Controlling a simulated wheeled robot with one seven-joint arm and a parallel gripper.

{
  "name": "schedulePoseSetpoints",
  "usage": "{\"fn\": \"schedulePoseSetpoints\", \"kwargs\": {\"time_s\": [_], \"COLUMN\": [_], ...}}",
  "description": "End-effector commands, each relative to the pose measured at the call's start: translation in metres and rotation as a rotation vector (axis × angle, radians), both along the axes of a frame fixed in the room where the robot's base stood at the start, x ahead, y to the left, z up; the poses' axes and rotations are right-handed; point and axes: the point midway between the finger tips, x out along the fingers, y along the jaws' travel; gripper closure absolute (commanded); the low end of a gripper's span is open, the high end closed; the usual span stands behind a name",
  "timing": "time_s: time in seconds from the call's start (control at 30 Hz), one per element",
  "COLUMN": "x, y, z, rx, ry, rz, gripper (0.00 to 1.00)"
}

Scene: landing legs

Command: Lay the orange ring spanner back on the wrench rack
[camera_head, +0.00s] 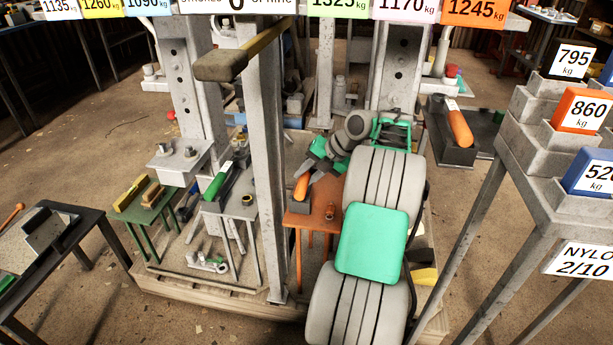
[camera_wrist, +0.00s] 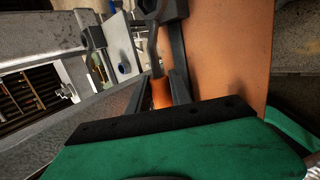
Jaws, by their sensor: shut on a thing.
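My gripper (camera_head: 311,172) is at the small orange table (camera_head: 322,222), low in the middle of the head view. In the wrist view my gripper (camera_wrist: 160,82) has its two dark fingers on either side of the orange handle of the ring spanner (camera_wrist: 161,95), shut on it. The spanner's grey shaft and ring point away from me. The orange handle also shows in the head view (camera_head: 301,188). A dark rack piece (camera_wrist: 174,45) stands right beside the shaft, along the table edge. I cannot tell whether the spanner touches it.
A grey upright post (camera_head: 265,170) stands just left of the orange table. Another dark tray with an orange-handled thing (camera_head: 460,125) is at right. A grey weight stand (camera_head: 530,190) fills the right side.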

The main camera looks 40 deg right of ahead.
Motion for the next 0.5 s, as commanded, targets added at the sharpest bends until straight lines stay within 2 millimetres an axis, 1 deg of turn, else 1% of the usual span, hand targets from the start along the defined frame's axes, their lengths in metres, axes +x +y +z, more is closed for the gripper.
{"fn": "schedulePoseSetpoints", "kwargs": {"time_s": [0.4,0.43,0.5], "x": [0.0002,0.0002,0.0002], "y": [0.0,-0.0001,0.0], "z": [-0.0065,-0.0061,-0.0053], "rx": [-0.001,-0.001,-0.001], "ry": [-0.001,-0.001,-0.001], "rz": [0.0,0.0,0.0], "gripper": [1.0,0.74,0.68]}}
